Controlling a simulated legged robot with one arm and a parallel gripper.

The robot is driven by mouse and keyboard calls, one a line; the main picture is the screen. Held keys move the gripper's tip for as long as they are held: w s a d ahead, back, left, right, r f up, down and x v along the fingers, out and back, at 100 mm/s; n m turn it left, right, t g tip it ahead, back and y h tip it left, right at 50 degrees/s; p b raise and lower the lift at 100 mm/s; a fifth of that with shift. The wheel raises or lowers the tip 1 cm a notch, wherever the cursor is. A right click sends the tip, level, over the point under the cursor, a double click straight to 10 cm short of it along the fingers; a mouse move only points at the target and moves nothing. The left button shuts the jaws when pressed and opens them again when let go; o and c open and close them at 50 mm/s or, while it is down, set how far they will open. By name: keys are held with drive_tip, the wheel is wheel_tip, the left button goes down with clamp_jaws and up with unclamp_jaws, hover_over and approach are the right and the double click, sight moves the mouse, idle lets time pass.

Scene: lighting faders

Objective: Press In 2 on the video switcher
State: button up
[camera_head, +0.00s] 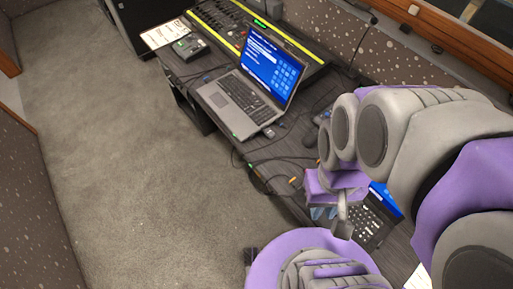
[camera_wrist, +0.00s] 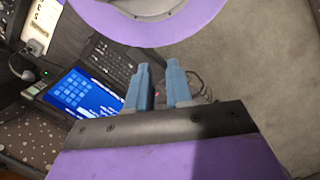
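A dark panel with rows of pale buttons (camera_head: 368,222) and a blue screen edge lies on the desk at the lower right in the head view, partly hidden by my arm. I cannot read its labels or tell whether it is the video switcher. My gripper (camera_head: 324,212) is beside this panel, to its left in the picture. In the wrist view my gripper (camera_wrist: 160,92) shows two blue fingers with a gap between them, open and empty. Beyond them are a dark keyed surface (camera_wrist: 108,62) and a lit blue screen with tiles (camera_wrist: 84,96). No In 2 button is legible.
An open laptop (camera_head: 240,102) with a blue screen stands mid-desk. A small grey box (camera_head: 190,47) and a fader console (camera_head: 225,22) are at the far end. Cables (camera_head: 262,165) hang at the desk's front edge. The carpet (camera_head: 130,170) at left is clear.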

clamp_jaws()
idle(1.0)
